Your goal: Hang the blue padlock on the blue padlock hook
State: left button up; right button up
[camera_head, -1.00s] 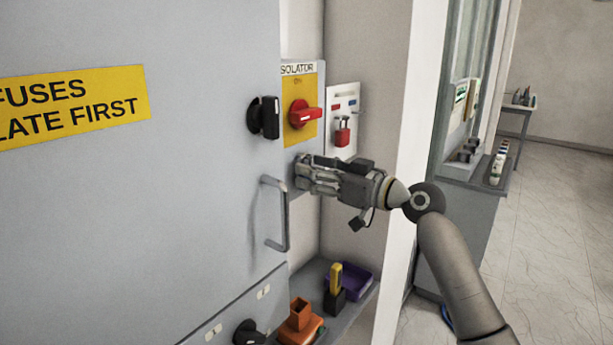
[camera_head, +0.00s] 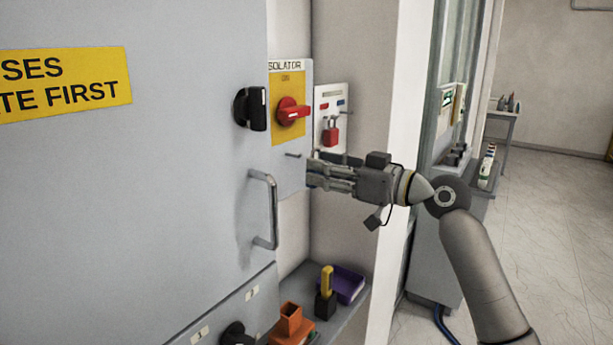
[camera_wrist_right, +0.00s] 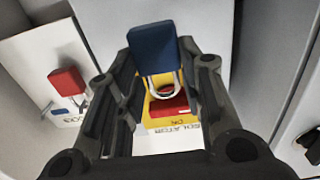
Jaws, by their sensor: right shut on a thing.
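The blue padlock (camera_wrist_right: 154,48) is held between the fingers of my right gripper (camera_wrist_right: 165,72) in the right wrist view. Its shackle (camera_wrist_right: 163,85) points towards the isolator panel. The white padlock board (camera_head: 322,130) is right of the isolator panel, with a red and a blue label (camera_head: 340,103). A red padlock (camera_head: 331,136) hangs under the red label. My left gripper is not in view.
A black knob (camera_head: 250,108) and a grey door handle (camera_head: 272,210) are to the left. A shelf below holds a purple tray (camera_head: 349,285) and an orange block (camera_head: 290,319).

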jog(key=r+b+v, duration=0.1)
jog(key=b+v, duration=0.1)
jog(key=v, duration=1.1)
jog(key=shift+r, duration=0.2)
jog(key=b+v, duration=0.3)
jog(key=v, duration=0.4)
dwell(0.8)
dwell(0.8)
